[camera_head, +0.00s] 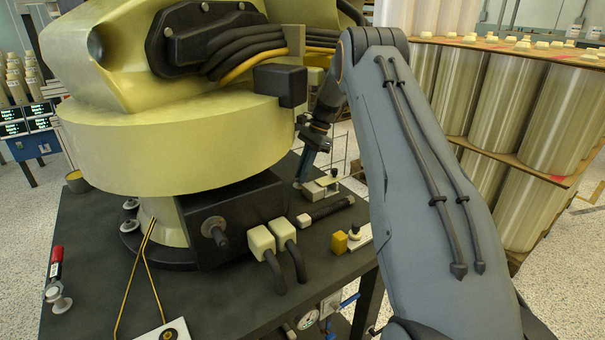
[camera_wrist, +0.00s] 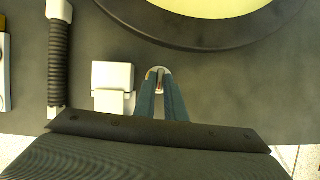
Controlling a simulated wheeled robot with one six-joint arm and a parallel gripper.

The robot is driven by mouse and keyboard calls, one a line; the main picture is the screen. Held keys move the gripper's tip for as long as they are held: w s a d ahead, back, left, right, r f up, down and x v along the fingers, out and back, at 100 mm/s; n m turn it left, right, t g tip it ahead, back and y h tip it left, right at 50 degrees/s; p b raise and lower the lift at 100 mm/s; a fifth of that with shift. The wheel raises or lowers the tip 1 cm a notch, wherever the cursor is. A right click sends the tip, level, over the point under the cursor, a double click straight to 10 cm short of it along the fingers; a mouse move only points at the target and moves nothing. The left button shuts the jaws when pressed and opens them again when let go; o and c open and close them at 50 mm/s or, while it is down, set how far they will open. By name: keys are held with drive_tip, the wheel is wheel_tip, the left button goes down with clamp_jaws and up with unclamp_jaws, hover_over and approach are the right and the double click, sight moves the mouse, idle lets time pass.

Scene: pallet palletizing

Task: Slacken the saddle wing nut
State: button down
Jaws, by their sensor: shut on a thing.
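My gripper (camera_head: 299,184) points down at the black table beside a pale saddle block (camera_head: 320,190), beyond the big yellow machine's base. In the wrist view my two teal fingers (camera_wrist: 160,84) are closed together around a small rounded, pale metallic piece, the saddle wing nut (camera_wrist: 159,72). Only its top edge shows between the fingertips; the rest is hidden. The white saddle block (camera_wrist: 113,76) sits just left of the fingers there. In the head view the nut itself is hidden by the fingers or too small to make out.
A black ribbed hose (camera_wrist: 59,65) lies left of the saddle block in the wrist view. The yellow machine (camera_head: 175,145) overhangs the table close by. A yellow block (camera_head: 340,243) stands near the table's right edge. Stacked cylinders (camera_head: 505,95) stand beyond on the right.

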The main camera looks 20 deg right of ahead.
drive_tip(key=c, duration=1.8)
unclamp_jaws()
drive_tip(key=shift+d, duration=0.1)
drive_tip(key=b+v, duration=0.1)
drive_tip(key=v, duration=0.6)
drive_tip(key=shift+d+r, duration=0.15)
drive_tip(key=shift+r, duration=0.2)
